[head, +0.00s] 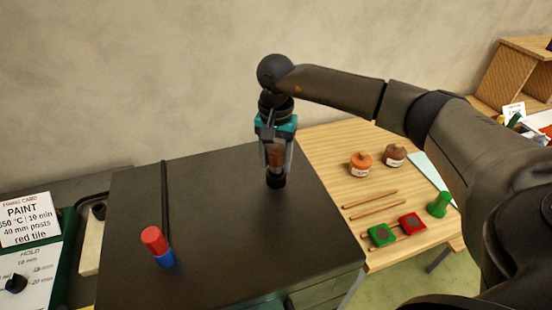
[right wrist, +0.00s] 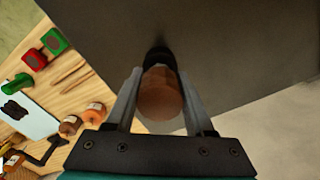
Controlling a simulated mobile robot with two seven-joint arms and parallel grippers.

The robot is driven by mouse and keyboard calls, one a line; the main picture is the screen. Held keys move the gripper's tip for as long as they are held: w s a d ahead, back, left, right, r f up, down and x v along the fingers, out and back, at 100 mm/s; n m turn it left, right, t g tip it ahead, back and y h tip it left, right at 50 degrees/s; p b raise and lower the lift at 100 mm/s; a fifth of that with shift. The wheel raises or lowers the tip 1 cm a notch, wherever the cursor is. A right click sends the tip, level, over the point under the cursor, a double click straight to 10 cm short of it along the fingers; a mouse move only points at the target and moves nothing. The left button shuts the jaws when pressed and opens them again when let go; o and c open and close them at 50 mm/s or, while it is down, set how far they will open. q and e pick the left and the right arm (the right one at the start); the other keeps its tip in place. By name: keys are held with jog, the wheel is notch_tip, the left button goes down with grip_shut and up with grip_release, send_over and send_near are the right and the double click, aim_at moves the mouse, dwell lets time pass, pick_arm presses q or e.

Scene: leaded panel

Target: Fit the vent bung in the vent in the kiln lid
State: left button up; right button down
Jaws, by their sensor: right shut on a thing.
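The kiln lid (head: 215,235) is the flat dark top of the box in the middle of the head view. My right gripper (head: 276,160) points down over its right rear part and is shut on the vent bung (head: 275,153), a brown wooden piece. The bung also shows between the fingers in the right wrist view (right wrist: 160,95). A black round part (head: 276,181) is directly below the brown piece, at the lid. I cannot tell whether it is the bung's lower end or the vent's collar. The vent opening is hidden. My left gripper is not in view.
A wooden table (head: 338,145) at right holds two jars, sticks, red and green blocks and a green peg (head: 438,204). A control box with a paint card (head: 25,221) is far left.

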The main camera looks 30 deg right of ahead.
aim_at(276, 149)
jog(key=shift+f+b, duration=0.45)
jog(key=shift+f, duration=0.15)
jog(key=shift+c, duration=1)
grip_release()
notch_tip(276, 149, up, 15)
jog(key=b, duration=0.1)
jog(key=shift+r, duration=0.15)
